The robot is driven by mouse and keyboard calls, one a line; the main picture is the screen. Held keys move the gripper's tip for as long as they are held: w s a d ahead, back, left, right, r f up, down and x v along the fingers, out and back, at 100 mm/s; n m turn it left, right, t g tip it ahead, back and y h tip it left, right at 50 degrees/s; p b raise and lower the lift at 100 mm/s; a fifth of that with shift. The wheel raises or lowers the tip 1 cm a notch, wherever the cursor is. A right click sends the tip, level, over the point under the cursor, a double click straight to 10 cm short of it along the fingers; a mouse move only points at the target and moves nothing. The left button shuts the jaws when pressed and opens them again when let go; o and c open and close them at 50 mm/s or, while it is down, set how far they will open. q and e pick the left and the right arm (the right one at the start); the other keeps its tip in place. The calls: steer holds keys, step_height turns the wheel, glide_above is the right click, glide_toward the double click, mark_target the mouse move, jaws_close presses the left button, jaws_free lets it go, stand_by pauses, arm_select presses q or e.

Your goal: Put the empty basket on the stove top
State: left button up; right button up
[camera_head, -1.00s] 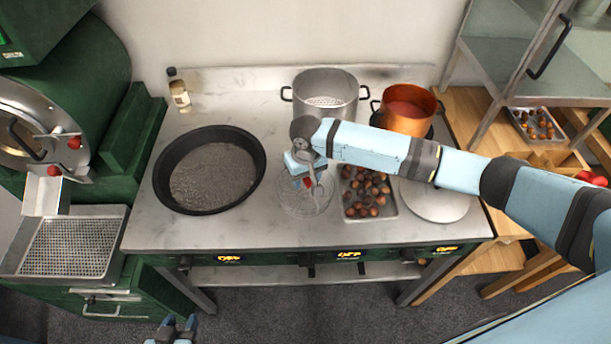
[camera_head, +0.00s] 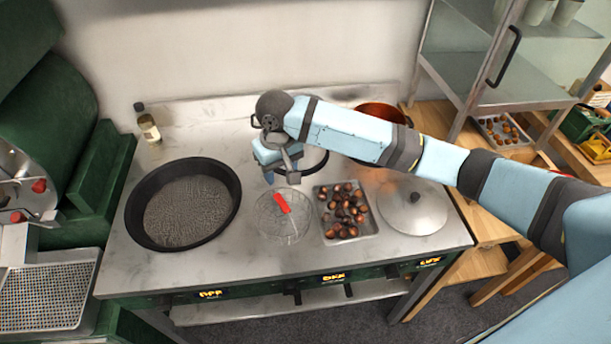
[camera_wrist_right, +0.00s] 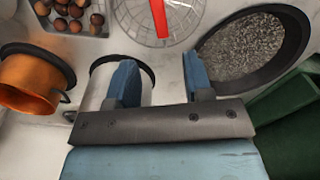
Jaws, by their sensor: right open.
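A round, see-through basket (camera_head: 284,228) with a red handle or strip (camera_head: 282,203) across it rests on the stove top (camera_head: 250,275), between the black pan and the chestnut tray. I see no chestnuts in the basket. It also shows at the top of the right wrist view (camera_wrist_right: 188,20). My right gripper (camera_head: 282,174) is open and empty, just behind the basket and apart from it. In the wrist view its two blue fingers (camera_wrist_right: 160,80) have nothing between them. My left gripper is out of view.
A black pan (camera_head: 132,212) is left and a chestnut tray (camera_head: 374,232) right of the basket. A silver lid (camera_head: 415,208) lies farther right. A copper pot (camera_head: 392,110) stands behind my arm. A bottle (camera_head: 149,128) stands back left.

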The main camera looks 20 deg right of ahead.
steer(key=s+a+f+n+t+y, duration=0.2)
steer(key=s+a+f+t+y, duration=0.35)
steer(key=s+a+f, duration=0.45)
steer(key=s+d+f+t+h, duration=0.1)
steer(key=s+d+f+t, duration=0.1)
steer(key=s+d+f, duration=0.2)
steer(key=s+d+f+t+h, duration=0.1)
steer(key=s+d+f+t, duration=0.2)
steer(key=s+d, duration=0.6)
step_height(320, 180, down, 3)
steer(key=shift+s+r, duration=0.2)
steer(key=shift+s, duration=0.65)
steer(key=shift+t+h, duration=0.25)
steer(key=shift+r, duration=0.1)
